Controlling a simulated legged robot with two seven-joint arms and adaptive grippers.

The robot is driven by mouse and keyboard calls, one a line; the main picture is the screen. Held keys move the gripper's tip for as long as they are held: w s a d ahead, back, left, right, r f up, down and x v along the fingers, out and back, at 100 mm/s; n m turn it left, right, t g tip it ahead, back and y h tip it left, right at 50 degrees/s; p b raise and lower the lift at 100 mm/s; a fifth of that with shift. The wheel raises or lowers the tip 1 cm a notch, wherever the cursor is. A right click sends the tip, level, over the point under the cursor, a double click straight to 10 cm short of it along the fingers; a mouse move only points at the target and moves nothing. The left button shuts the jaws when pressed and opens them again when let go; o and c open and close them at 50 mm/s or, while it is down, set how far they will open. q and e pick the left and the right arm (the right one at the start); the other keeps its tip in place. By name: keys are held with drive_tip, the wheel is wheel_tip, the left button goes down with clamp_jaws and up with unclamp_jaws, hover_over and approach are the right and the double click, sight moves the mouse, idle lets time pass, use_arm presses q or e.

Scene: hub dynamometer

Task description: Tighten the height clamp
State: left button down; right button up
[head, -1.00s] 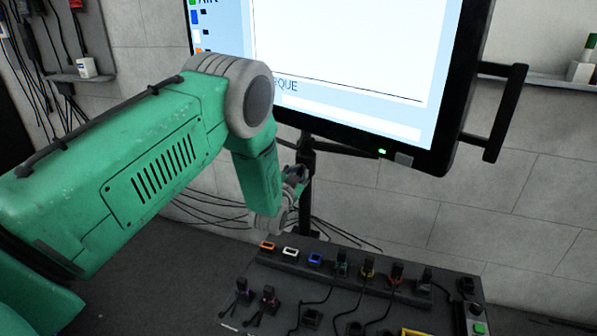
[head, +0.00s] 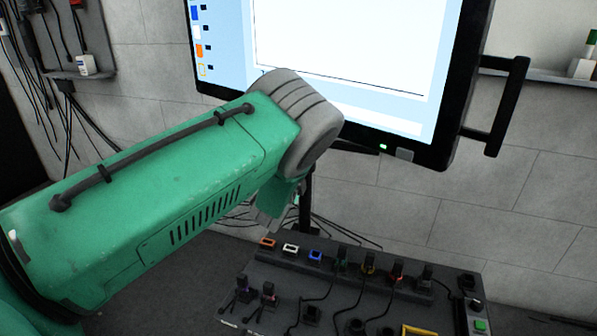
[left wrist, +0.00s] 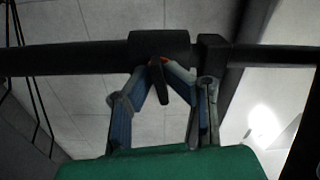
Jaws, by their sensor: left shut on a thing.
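The height clamp (left wrist: 160,48) is a dark collar around the black pole, which runs across the left wrist view. A short dark lever (left wrist: 159,84) sticks out of it toward my left gripper (left wrist: 172,72). The gripper's jaws are shut on the lever, one finger on each side of it. In the head view the stand pole (head: 306,200) shows below the monitor, beside my left arm. My left forearm and wrist hide the clamp and the gripper there. My right gripper is in neither view.
The large monitor (head: 335,60) hangs above and behind my arm, with a black side handle (head: 508,105). A black panel (head: 385,290) with several colored connectors and cables stands at lower right. Loose cables lie along the wall base.

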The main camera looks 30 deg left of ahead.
use_arm(q)
drive_tip(key=shift+w+d+r+m+b, duration=0.15)
drive_tip(key=shift+d+m, duration=0.1)
drive_tip(key=shift+m, duration=0.35)
drive_tip(key=shift+w+d+m+b, duration=0.15)
drive_tip(key=shift+d+m, duration=0.1)
drive_tip(key=shift+m, duration=0.35)
drive_tip(key=shift+s, duration=0.1)
drive_tip(key=c, duration=1.7)
unclamp_jaws()
drive_tip(key=shift+d+f, duration=0.1)
drive_tip(key=shift+f, duration=0.15)
drive_tip(key=shift+a, duration=0.25)
drive_tip(key=shift+s, duration=0.1)
